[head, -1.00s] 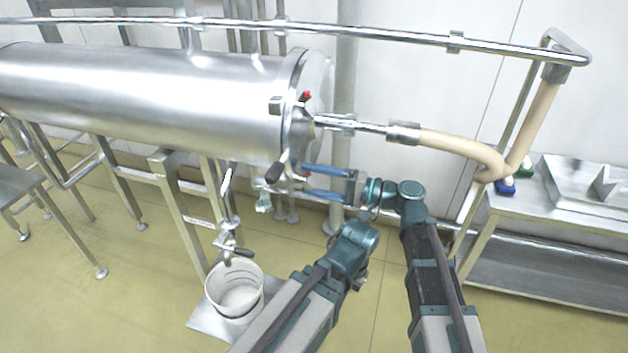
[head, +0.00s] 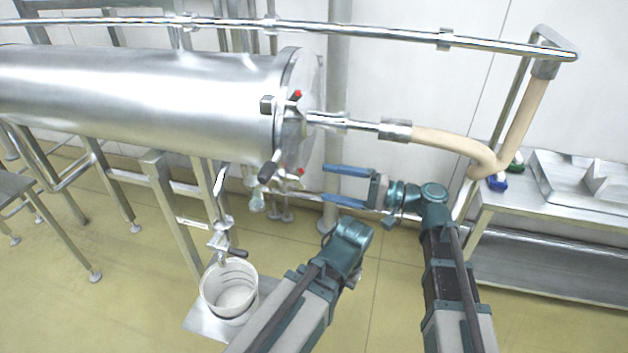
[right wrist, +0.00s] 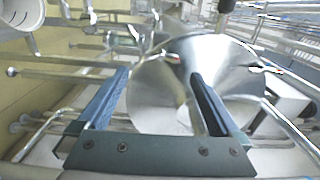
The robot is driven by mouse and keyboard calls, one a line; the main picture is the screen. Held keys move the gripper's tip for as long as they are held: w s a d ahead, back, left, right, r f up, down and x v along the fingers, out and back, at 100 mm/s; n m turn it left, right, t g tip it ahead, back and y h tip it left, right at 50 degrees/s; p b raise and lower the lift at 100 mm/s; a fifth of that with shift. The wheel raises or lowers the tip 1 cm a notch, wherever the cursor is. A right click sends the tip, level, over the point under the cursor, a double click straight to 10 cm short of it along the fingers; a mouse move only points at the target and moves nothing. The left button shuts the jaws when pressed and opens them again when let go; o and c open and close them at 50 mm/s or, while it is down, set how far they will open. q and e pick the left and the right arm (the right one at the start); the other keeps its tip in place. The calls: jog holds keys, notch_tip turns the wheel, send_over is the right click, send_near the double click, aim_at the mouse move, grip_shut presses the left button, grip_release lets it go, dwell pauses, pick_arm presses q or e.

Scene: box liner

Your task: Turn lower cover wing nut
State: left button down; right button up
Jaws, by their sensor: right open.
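The lower cover wing nut (head: 300,171) is a small red-tipped part low on the round end cover (head: 304,110) of the steel cylinder. My right gripper (head: 325,183) is open and empty, its two blue fingers pointing left toward the nut. It stands to the right of the nut, with a small gap. In the right wrist view, the shiny cover disc (right wrist: 160,110) lies behind the open right gripper (right wrist: 160,75); I cannot pick out the lower nut there with certainty. My left arm shows in the head view, but its fingers are not visible.
An upper red-tipped nut (head: 297,94) is on the cover. A pipe and beige hose (head: 445,141) leave the cover's middle to the right. A black-handled part (head: 268,171) sits beside the lower nut.

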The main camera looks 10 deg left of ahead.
jog(key=d, duration=0.7)
jog(key=shift+s+d, duration=0.15)
jog(key=s+d+f+h, duration=0.3)
jog(key=f+h, duration=0.2)
jog(key=f, duration=0.3)
jog(key=s+d+f+h, duration=0.2)
jog(key=d+f+h, duration=0.15)
jog(key=f, duration=0.45)
jog(key=s+d+f+h, duration=0.2)
jog(key=d+f+h, duration=0.1)
jog(key=d+h, duration=0.3)
jog(key=s+d+f+h, duration=0.2)
jog(key=d+f+h, duration=0.15)
jog(key=d, duration=0.35)
jog(key=s+a+r+n+h+p, duration=0.1)
jog(key=s+a+r+n+p, duration=0.3)
jog(key=a+r+p, duration=0.5)
jog(key=shift+s+a+r+g+p, duration=0.35)
jog(key=shift+s+a+r, duration=0.3)
jog(key=shift+a, duration=0.25)
